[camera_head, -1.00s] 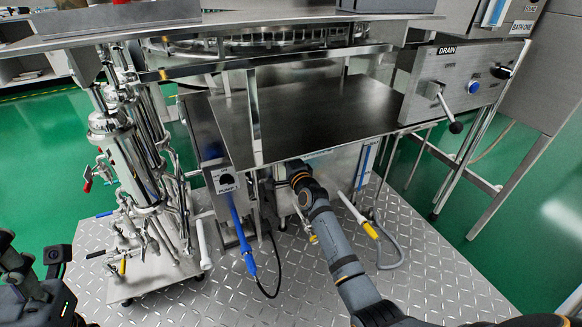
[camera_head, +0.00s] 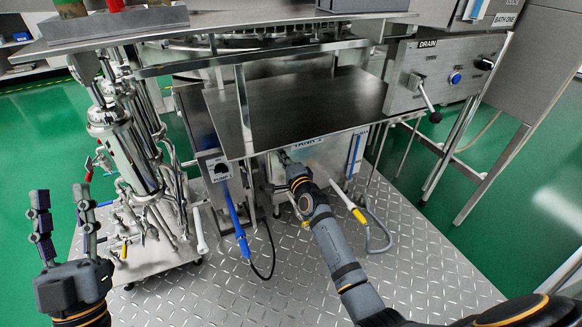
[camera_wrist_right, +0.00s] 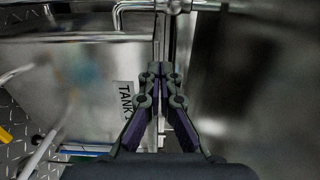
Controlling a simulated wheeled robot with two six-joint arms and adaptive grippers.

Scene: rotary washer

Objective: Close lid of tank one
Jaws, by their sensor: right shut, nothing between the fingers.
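Tank one (camera_head: 335,150) is a pale metal box with a "TANK" label on its front, the number hard to read. It stands beneath a wide dark metal sheet (camera_head: 300,105); I cannot tell whether this sheet is its lid. My right arm reaches up to the tank front, near the sheet's front edge. In the right wrist view my right gripper (camera_wrist_right: 161,72) is shut and empty, with its tips near a metal rod or edge. The label also shows there sideways on the tank wall (camera_wrist_right: 90,90). My left gripper (camera_head: 61,191) is open and empty at the far left.
A steel filter column with pipes and valves (camera_head: 130,165) stands left of the tank. A pump box (camera_head: 215,167) with a blue-handled hose is beside it. A drain panel with a lever (camera_head: 430,85) is at the right. The tread-plate floor (camera_head: 300,285) is mostly clear.

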